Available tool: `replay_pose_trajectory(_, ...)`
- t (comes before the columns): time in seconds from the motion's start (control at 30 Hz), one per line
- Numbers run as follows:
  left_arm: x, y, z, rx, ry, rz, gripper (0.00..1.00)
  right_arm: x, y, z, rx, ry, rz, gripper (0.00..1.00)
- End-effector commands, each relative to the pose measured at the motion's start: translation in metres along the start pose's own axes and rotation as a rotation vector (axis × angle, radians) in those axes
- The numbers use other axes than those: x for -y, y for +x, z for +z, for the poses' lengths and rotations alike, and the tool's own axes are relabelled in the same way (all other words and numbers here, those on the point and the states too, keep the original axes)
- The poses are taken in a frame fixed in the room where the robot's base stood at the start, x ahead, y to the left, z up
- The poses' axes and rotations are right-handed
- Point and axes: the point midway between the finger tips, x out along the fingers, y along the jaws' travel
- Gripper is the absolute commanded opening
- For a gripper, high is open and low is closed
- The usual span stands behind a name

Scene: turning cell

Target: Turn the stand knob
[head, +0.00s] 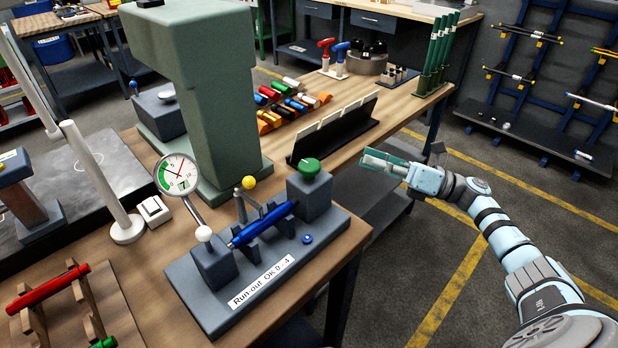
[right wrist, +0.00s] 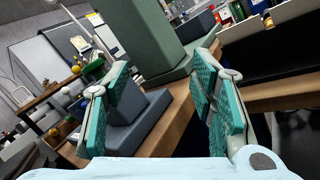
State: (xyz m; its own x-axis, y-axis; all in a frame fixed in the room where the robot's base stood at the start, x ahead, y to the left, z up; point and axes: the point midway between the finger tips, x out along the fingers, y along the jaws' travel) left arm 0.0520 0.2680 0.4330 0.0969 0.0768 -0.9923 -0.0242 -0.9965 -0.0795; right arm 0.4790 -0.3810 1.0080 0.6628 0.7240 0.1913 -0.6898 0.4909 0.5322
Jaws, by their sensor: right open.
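The run-out stand (head: 238,290) is a grey base on the bench with a label at its front. A blue pen-like part (head: 262,225) lies across its supports, and a dial gauge (head: 177,174) shows at its left. The green round knob (head: 309,167) sits on top of the grey block (head: 309,196) at the stand's right end. My right gripper (head: 374,160) is open and empty, right of the knob and apart from it. In the right wrist view, the grey block (right wrist: 142,122) shows between the open fingers (right wrist: 160,105), and the green knob is partly hidden behind the left finger. My left gripper is not in view.
A black rack with white cards (head: 335,130) stands on the bench behind the knob. A large green-grey machine column (head: 215,110) rises behind the stand. A red pen part (head: 47,289) lies on a wooden rack at front left. Right of the bench edge is open floor.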

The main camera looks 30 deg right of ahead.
Motion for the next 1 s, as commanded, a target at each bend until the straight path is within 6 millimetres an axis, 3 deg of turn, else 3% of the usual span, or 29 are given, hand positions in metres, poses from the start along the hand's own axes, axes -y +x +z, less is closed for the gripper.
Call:
replay_pose_trajectory(0.03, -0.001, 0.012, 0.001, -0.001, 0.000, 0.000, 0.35, -0.031, -0.001, 0.009, -0.116, -0.221, 0.118, 0.51)
replay_pose_trajectory(0.1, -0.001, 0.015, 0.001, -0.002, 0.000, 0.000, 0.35, -0.063, -0.007, 0.013, -0.233, -0.426, 0.242, 0.51)
replay_pose_trajectory(0.2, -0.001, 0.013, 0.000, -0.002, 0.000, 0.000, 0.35, -0.081, -0.008, 0.013, -0.296, -0.531, 0.311, 0.51)
replay_pose_trajectory(0.33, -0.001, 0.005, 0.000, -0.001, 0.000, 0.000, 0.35, -0.088, 0.013, 0.006, -0.296, -0.533, 0.318, 0.51)
replay_pose_trajectory(0.7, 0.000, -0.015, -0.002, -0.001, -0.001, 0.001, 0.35, -0.108, 0.097, -0.024, -0.288, -0.527, 0.314, 0.51)
replay_pose_trajectory(1.0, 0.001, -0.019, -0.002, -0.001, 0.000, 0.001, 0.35, -0.111, 0.119, -0.035, -0.291, -0.525, 0.310, 0.51)
